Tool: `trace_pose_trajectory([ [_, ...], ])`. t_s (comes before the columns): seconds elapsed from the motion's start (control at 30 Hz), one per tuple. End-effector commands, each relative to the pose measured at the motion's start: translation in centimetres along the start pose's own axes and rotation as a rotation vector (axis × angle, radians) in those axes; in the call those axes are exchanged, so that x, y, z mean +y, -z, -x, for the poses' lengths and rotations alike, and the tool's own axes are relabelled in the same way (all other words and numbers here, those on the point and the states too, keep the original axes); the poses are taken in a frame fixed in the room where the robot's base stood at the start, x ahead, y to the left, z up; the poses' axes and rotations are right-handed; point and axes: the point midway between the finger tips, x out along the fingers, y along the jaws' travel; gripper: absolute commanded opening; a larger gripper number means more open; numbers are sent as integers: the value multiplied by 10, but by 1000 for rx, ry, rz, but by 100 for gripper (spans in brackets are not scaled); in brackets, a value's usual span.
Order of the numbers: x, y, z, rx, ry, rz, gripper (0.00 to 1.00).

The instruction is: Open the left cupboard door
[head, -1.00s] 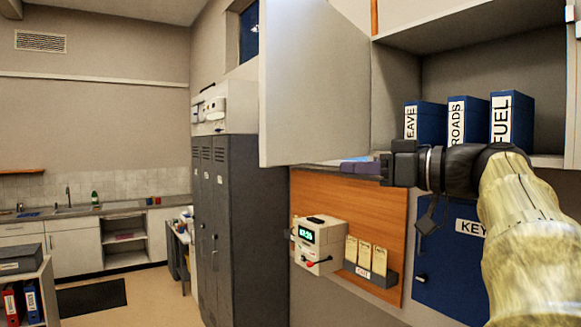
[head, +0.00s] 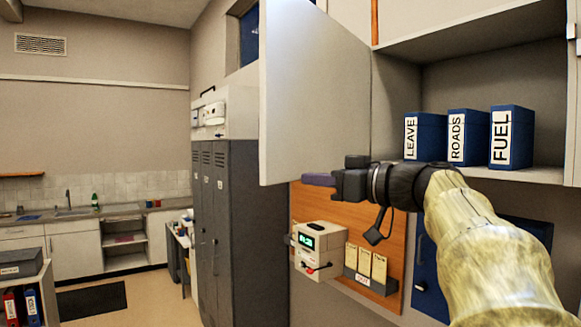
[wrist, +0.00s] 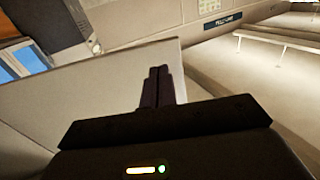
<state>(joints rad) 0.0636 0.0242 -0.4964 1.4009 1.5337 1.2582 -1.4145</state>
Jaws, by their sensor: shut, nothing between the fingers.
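The left cupboard door (head: 315,90) is a plain pale panel. It stands swung out wide from the wall cupboard (head: 395,95), whose shelf is exposed. My gripper (head: 318,179) is at the door's lower edge, on the side facing the open cupboard. Its dark purplish fingers are closed together with nothing between them and overlap the lower edge in the picture. I cannot tell whether they touch the door. In the wrist view the door (wrist: 90,90) is a broad pale panel behind the closed fingers (wrist: 157,85). No handle shows on the door's visible face.
Blue binders (head: 511,137) stand on the cupboard shelf. Below are an orange board (head: 390,235), a clock device (head: 318,249), a card rack (head: 371,270) and a blue key cabinet (head: 428,275). Grey lockers (head: 235,230) stand beyond the door. Floor is open at the left.

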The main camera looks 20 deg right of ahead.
Motion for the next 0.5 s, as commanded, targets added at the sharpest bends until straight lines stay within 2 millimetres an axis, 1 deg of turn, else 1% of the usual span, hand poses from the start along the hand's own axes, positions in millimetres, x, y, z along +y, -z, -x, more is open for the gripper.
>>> trace_pose_trajectory([
  [0.03,0,4,-10,-2,3,-3,0],
  [0.1,0,4,-22,-2,3,-3,0],
  [0.3,0,4,-48,-1,2,-3,0],
  [0.5,0,1,-60,1,0,-1,0],
])
